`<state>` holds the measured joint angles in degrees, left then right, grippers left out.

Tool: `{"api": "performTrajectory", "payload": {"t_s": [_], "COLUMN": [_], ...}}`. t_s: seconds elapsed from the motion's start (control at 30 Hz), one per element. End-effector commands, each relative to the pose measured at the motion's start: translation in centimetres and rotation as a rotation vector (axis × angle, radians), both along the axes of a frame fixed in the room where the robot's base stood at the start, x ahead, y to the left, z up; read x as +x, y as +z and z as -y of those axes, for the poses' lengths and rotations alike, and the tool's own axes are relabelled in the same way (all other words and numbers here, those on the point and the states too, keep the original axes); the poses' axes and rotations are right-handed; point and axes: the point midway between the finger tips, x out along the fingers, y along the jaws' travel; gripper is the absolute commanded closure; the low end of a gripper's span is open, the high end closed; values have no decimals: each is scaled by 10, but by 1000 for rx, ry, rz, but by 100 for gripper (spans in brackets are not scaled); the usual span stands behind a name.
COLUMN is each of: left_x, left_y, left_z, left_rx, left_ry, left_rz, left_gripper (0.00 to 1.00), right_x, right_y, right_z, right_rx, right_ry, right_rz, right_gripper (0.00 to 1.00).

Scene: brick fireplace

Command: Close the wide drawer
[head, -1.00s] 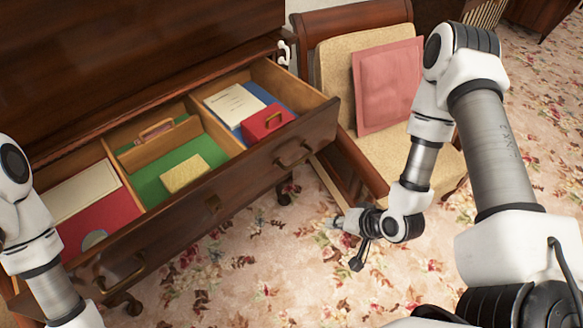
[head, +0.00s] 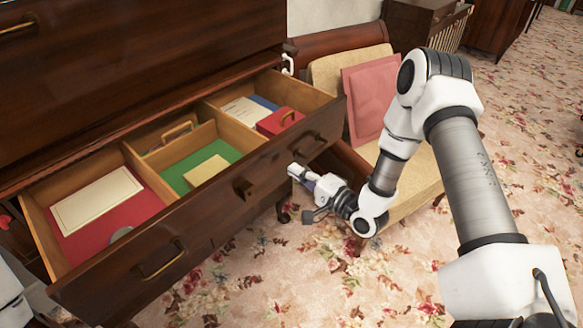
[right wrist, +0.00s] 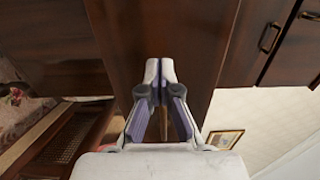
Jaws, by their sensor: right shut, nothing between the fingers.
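The wide drawer (head: 208,222) of the dark wooden cabinet stands pulled out in the head view. Its front has a brass handle near the left end, another near the right end and a dark fitting between them. My right gripper (head: 293,170) is shut and empty, just in front of the right half of the drawer front, below the right handle. Contact cannot be told. In the right wrist view its fingertips (right wrist: 160,68) are together before a dark wooden surface. My left gripper is out of view; only part of my left arm shows at the lower left edge.
The drawer holds a cream paper (head: 98,200), a green sheet with a yellow block (head: 206,171), a wooden divider tray and a red box (head: 279,121). A chair with a pink cushion (head: 370,98) stands right of the cabinet. The flowered carpet (head: 290,275) in front is open.

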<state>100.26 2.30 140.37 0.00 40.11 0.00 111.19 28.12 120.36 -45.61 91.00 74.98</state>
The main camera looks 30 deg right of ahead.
Motion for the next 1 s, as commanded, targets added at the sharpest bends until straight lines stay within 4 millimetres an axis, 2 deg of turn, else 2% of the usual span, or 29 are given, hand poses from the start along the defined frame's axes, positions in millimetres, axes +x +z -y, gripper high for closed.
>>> {"api": "performTrajectory", "payload": {"t_s": [0.1, 0.2, 0.73, 0.87, 1.0], "left_x": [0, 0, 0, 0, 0], "left_y": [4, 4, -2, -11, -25], "left_z": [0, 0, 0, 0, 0], "left_rx": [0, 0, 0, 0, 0], "left_ry": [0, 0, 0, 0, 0], "left_rz": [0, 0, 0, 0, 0], "left_gripper": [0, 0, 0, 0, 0], "right_x": [14, 20, 27, 41, 63], "right_y": [1, 0, -2, -3, -5], "right_z": [-6, -7, -10, -15, -26], "right_rx": [-2, -1, -1, -3, -3], "right_ry": [2, 0, 1, 2, 4], "right_rz": [0, 0, -1, 3, 3], "right_gripper": [100, 100, 100, 100, 100]}}
